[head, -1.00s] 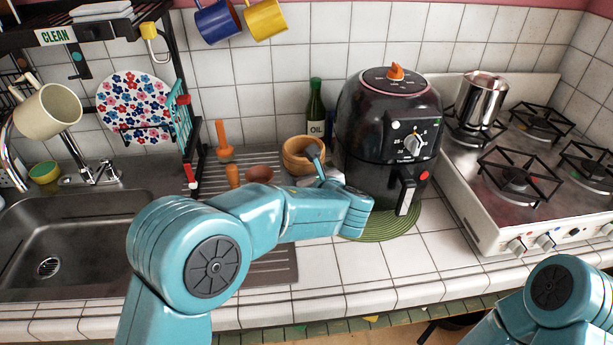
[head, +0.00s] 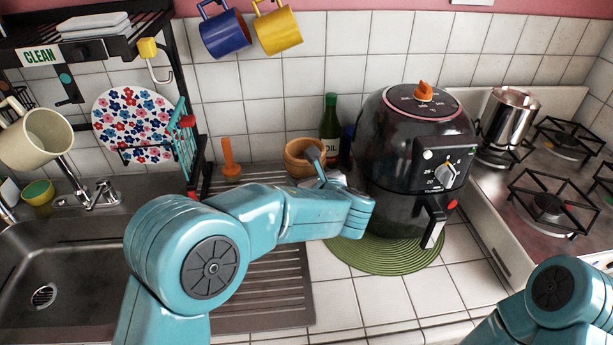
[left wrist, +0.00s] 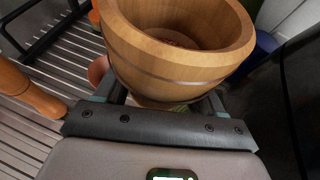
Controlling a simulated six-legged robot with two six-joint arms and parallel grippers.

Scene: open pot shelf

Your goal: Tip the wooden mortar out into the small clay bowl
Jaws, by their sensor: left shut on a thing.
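The wooden mortar (head: 301,157) is a light, banded wooden cup above the counter, left of the air fryer. My left gripper (head: 316,157) is shut on it. In the left wrist view the mortar (left wrist: 190,72) stands between the fingers, mouth upward, with something dark reddish low inside. The small clay bowl is not visible in the head view, where my left arm covers part of the rack. A clay-coloured rounded edge, possibly the bowl (left wrist: 97,70), shows behind the mortar in the left wrist view. My right arm is at the lower right, its gripper out of frame.
The black air fryer (head: 413,155) stands on a green mat (head: 385,256) just right of the mortar. A green oil bottle (head: 330,130) is behind. An orange-handled tool (head: 229,158) stands left, above the ribbed drainboard (head: 262,290). The sink (head: 75,265) is farther left.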

